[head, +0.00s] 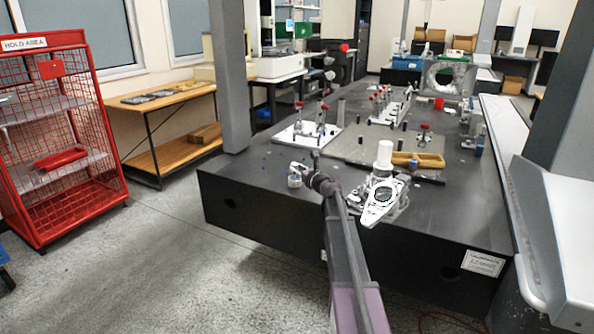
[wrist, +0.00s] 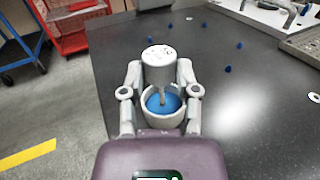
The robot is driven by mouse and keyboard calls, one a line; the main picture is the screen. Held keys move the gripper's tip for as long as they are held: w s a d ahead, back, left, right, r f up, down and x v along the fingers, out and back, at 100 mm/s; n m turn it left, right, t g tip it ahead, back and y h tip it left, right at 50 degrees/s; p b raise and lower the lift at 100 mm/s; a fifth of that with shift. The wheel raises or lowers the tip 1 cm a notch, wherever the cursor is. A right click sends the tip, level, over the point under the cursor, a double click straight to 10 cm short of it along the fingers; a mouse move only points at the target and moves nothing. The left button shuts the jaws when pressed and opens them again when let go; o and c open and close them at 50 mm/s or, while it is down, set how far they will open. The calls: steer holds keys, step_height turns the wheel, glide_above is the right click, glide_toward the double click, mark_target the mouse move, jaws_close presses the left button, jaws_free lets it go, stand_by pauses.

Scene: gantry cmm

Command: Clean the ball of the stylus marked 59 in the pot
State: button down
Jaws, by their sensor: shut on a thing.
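My gripper (wrist: 161,75) is shut on the grey cylindrical body of a stylus (wrist: 160,62), which stands about upright between the two fingers. Small dark marks show on its top, but I cannot read the number. Its thin stem points down into a pale round pot (wrist: 150,118) with a blue filling. The stem's lower end is at the blue; the ball itself is hidden, and I cannot tell how deep it sits. In the head view my gripper (head: 303,170) is over the near left part of the dark table, with the pot (head: 294,183) just below.
Several small blue pieces (wrist: 228,69) lie on the dark table (wrist: 255,130). A white plate with red-knobbed clamps (head: 308,135) stands behind. A white device (head: 382,200) stands right of my arm. A red cage trolley (head: 60,150) is on the floor at left.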

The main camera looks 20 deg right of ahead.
steer(key=n+y, duration=0.1)
steer(key=y, duration=0.1)
steer(key=shift+w+d+n+g+y, duration=0.1)
steer(key=shift+n+g+y, duration=0.2)
steer(key=shift+n+g, duration=0.1)
steer(key=shift+n+y, duration=0.4)
steer(key=shift+y, duration=0.2)
steer(key=shift+a, duration=0.2)
steer(key=shift+m+t+h, duration=0.4)
steer(key=shift+m+h, duration=1)
steer(key=shift+h, duration=0.7)
steer(key=shift+d+m+h, duration=0.1)
steer(key=shift+m+h, duration=0.9)
steer(key=shift+h, duration=0.55)
steer(key=shift+d+m+h, duration=0.1)
steer(key=shift+m+h, duration=0.9)
steer(key=shift+h, duration=0.55)
steer(key=shift+y, duration=0.3)
